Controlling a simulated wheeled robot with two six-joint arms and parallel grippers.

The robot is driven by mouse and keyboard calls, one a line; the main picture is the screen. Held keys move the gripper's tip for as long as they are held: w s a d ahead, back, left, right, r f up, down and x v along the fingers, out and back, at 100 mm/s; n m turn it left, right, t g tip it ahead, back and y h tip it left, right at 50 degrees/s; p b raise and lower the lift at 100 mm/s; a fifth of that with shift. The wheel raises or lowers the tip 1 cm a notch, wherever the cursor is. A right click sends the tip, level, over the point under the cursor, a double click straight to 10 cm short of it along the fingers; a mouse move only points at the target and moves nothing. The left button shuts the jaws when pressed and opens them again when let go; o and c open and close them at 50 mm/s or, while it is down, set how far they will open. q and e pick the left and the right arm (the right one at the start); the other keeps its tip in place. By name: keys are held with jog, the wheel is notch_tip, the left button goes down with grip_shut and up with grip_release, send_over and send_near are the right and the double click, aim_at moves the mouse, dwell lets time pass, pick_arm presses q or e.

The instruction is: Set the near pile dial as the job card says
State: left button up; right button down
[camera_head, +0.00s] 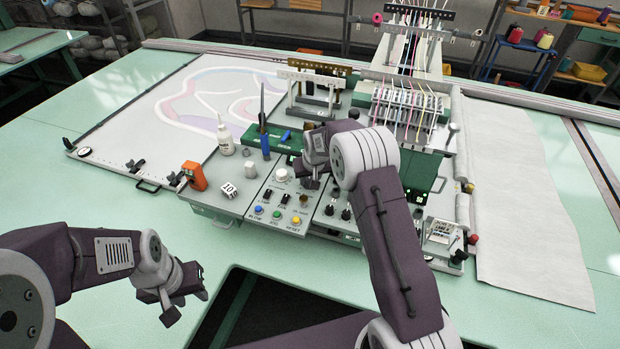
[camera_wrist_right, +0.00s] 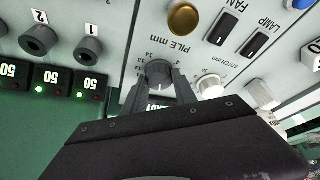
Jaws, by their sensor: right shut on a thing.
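The pile dial (camera_wrist_right: 158,76) shows in the right wrist view as a small dark grey knob with a white pointer line, under the upside-down label "PILE mm". My right gripper (camera_wrist_right: 168,88) has its fingers on both sides of this knob and is shut on it. In the head view my right gripper (camera_head: 312,182) is over the middle of the control panel, and the knob under it is hidden. A white card with black print (camera_head: 440,231) stands at the panel's right end; its text is too small to read. My left gripper (camera_head: 186,299) is empty with fingers apart, left of the table's opening.
Near the held knob are a white knob (camera_wrist_right: 210,86), a brass button (camera_wrist_right: 184,18) and FAN and LAMP switches. Blue, green and yellow buttons line the front of the panel (camera_head: 262,228). An orange device (camera_head: 194,176) and white bottle (camera_head: 225,138) stand to the left.

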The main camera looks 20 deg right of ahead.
jog(key=m+b, duration=0.1)
jog(key=m+h+b, duration=0.1)
jog(key=shift+a+f+m, duration=0.15)
jog(key=shift+f+m, duration=0.05)
jog(key=shift+m, duration=0.1)
jog(key=m+h+b, duration=0.1)
jog(key=m+b, duration=0.1)
jog(key=shift+m+g, duration=0.3)
jog(key=shift+r+m+h, duration=0.15)
jog(key=shift+m+h, duration=0.15)
jog(key=shift+m, duration=0.4)
jog(key=shift+w+m+g+b, duration=0.1)
jog(key=shift+m+g+b, duration=0.3)
jog(key=shift+m, duration=0.6)
jog(key=shift+r+h, duration=0.1)
jog(key=shift+h, duration=0.2)
jog(key=c, duration=1)
grip_release()
